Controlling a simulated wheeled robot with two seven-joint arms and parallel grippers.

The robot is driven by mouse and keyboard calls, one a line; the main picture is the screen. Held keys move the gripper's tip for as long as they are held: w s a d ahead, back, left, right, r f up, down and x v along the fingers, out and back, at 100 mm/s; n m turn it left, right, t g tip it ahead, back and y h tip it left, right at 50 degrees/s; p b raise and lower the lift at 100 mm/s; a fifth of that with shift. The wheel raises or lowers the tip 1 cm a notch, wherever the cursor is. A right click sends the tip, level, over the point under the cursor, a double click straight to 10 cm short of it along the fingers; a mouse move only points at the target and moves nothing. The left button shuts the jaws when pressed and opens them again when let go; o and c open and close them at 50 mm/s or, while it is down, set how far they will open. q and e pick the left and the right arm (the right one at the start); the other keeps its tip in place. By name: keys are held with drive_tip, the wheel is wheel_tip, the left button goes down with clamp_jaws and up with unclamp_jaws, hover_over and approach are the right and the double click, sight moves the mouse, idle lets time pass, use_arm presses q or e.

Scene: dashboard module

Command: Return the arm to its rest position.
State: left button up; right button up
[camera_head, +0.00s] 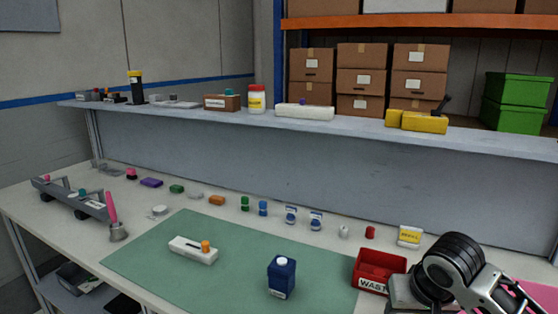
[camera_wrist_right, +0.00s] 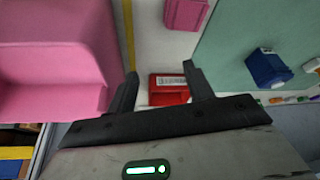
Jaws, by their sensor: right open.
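My right arm (camera_head: 452,268) comes in at the lower right corner of the head view, over the right end of the bench. In the right wrist view my right gripper (camera_wrist_right: 162,80) is open, with nothing between its fingers. The red waste bin (camera_wrist_right: 168,82) shows beyond the gap between them, apart from the gripper. In the head view the fingertips are not clearly seen. My left gripper is not in view.
The red bin (camera_head: 379,270) stands just left of my right arm. Small parts line the bench's back. A pink tray (camera_wrist_right: 55,60) fills the wrist view's left.

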drive_tip(key=s+a+f+n, duration=0.1)
drive_tip(key=s+a+f, duration=0.1)
drive_tip(key=s, duration=0.1)
drive_tip(key=s+a+f+n+y, duration=0.1)
drive_tip(key=s+a+f, duration=0.1)
drive_tip(key=s+f, duration=0.1)
drive_tip(key=s+a+f, duration=0.1)
drive_tip(key=s+f, duration=0.2)
drive_tip(key=shift+a+f+n+y, duration=0.25)
drive_tip(key=shift+a+n+y, duration=0.05)
drive_tip(key=shift+a+n, duration=0.1)
drive_tip(key=s+d+f+h, duration=0.1)
drive_tip(key=s+f, duration=0.1)
drive_tip(key=s, duration=0.5)
drive_tip(key=s+d+f, duration=0.1)
drive_tip(key=s+d, duration=0.1)
drive_tip(key=s, duration=0.5)
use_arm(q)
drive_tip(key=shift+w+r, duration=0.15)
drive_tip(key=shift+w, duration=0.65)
use_arm(e)
drive_tip(key=w+a+f+t+y, duration=0.1)
drive_tip(key=w+a+f+t, duration=0.1)
drive_tip(key=w+f, duration=0.1)
drive_tip(key=w+a+f+n+t+y, duration=0.1)
drive_tip(key=w+a+f+t, duration=0.1)
drive_tip(key=f, duration=0.4)
drive_tip(key=shift+w+a+f+t, duration=0.35)
drive_tip(key=shift+a+t, duration=0.25)
drive_tip(key=shift+t, duration=0.2)
